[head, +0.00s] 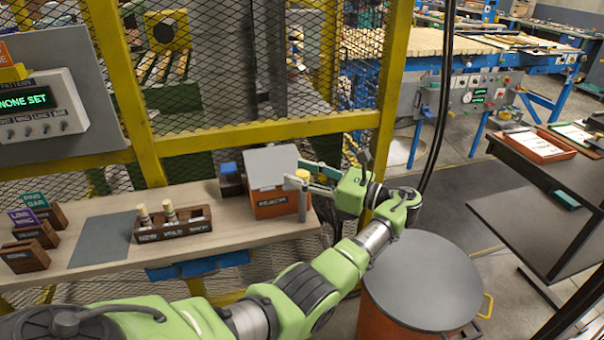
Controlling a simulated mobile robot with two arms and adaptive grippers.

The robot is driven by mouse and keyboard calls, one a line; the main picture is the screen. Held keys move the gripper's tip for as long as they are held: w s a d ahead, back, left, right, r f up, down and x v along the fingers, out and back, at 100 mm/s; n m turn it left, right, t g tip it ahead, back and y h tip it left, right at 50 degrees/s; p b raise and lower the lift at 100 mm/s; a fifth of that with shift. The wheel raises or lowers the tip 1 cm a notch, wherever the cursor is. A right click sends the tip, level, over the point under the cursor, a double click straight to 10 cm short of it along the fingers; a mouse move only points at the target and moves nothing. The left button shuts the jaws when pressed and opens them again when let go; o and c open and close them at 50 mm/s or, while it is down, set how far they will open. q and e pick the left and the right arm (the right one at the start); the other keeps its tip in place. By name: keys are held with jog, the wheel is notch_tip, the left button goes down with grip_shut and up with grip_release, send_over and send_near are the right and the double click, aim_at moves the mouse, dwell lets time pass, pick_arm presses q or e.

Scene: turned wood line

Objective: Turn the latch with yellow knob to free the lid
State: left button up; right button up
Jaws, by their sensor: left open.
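A box (272,204) with an orange-brown front and a dark label stands near the right end of the wooden bench. Its grey lid (270,164) looks closed. The yellow knob (302,174) of the latch is at the box's right side, on top of a grey upright post (302,205). My left gripper (299,172) reaches in from the right, its two fingers open and pointing left, one on the far side and one on the near side of the knob. I cannot tell whether either finger touches it. My right gripper is not in view.
A yellow-framed mesh fence (270,140) runs close behind the bench (225,218). A brown rack (172,226) with pegs stands left of the box, and a blue item (229,169) sits behind it.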

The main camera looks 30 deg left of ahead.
aim_at(308, 176)
pick_arm(q)
jog(key=shift+d, duration=0.1)
jog(key=shift+w+d, duration=0.2)
jog(key=shift+d, duration=1.65)
jog(key=shift+w+d, duration=0.15)
jog(key=shift+d, duration=1.65)
